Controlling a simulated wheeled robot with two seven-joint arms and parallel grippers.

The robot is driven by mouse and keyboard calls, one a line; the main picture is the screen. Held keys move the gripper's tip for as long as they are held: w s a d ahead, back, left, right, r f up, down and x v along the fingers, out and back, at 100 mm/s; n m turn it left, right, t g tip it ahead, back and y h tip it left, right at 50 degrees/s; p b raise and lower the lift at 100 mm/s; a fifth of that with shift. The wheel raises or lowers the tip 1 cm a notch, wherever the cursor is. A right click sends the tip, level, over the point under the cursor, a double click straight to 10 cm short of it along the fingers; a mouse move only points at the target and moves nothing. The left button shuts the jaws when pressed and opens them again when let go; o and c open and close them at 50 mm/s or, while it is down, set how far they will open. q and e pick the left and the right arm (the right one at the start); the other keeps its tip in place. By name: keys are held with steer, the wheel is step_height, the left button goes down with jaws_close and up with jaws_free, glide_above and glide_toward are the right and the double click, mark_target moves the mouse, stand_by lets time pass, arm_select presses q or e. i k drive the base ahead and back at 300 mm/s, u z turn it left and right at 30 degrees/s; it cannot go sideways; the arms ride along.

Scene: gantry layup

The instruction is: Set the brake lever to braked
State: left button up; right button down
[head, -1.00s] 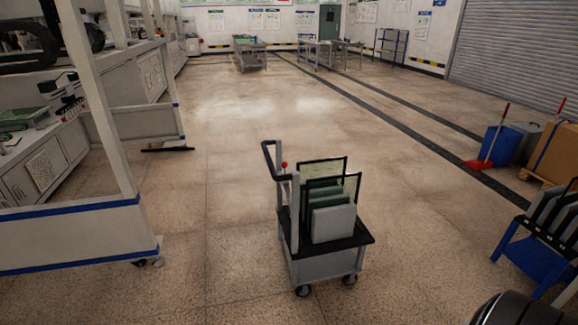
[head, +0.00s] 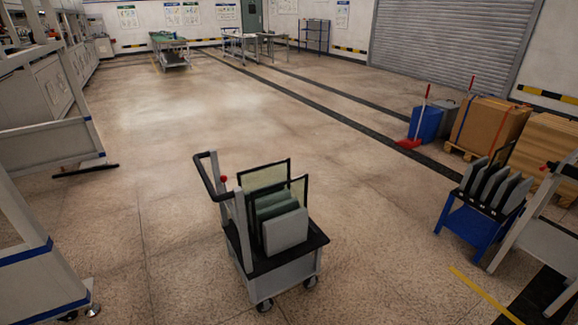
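The brake lever appears as a small red knob (head: 223,179) beside the upright and handle of a grey cart. The cart (head: 283,277) stands on the floor just ahead, with a black push handle (head: 203,178) on its left side. Its black deck (head: 318,236) bears a rack with several grey-green panels (head: 286,231). The knob is too small to tell which setting the lever is in. Neither of my grippers is in view.
A blue rack (head: 462,224) with grey panels stands to the right. Cardboard boxes (head: 490,127) and a blue bin (head: 426,123) are behind it. A white gantry frame (head: 38,278) stands at the left. Open floor lies beyond the cart.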

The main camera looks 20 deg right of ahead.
mark_target(223, 178)
steer(key=z, duration=0.3)
steer(key=i, duration=1.35)
steer(key=u, duration=0.7)
